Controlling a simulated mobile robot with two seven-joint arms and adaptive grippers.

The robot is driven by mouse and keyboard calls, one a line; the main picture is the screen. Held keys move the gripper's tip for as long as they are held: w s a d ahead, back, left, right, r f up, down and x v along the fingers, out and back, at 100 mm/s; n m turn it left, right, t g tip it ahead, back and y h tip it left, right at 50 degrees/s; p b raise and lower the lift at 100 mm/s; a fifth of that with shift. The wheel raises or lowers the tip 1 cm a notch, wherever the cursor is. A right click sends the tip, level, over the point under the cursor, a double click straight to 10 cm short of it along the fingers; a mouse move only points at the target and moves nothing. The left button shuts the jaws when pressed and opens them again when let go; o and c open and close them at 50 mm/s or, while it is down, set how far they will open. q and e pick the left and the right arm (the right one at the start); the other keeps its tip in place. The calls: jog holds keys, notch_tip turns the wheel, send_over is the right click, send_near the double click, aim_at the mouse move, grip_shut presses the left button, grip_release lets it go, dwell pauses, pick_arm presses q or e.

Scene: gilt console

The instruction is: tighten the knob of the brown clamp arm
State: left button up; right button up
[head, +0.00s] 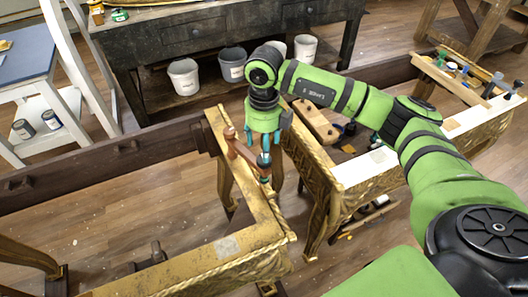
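The brown clamp arm (243,149) sits on the gilt console's near frame rail, left of the gap between the two gilt pieces. A rounded brown end shows at its upper left. A small dark knob (263,159) is at its lower right end. My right gripper (264,146) points down from above, at the knob end of the clamp arm. Its green body and teal finger parts hide some of that area. I cannot tell whether the fingers touch the knob or how far they are closed. My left gripper is not in view.
The gilt frame (190,272) stands in front, with a second gilt piece (318,180) holding tools close on the right. A dark workbench (225,38) and several buckets (184,77) are behind. Wooden floor (110,215) shows inside the frame.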

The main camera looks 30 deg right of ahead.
notch_tip(320, 180, up, 7)
dwell(0.3)
dwell(0.6)
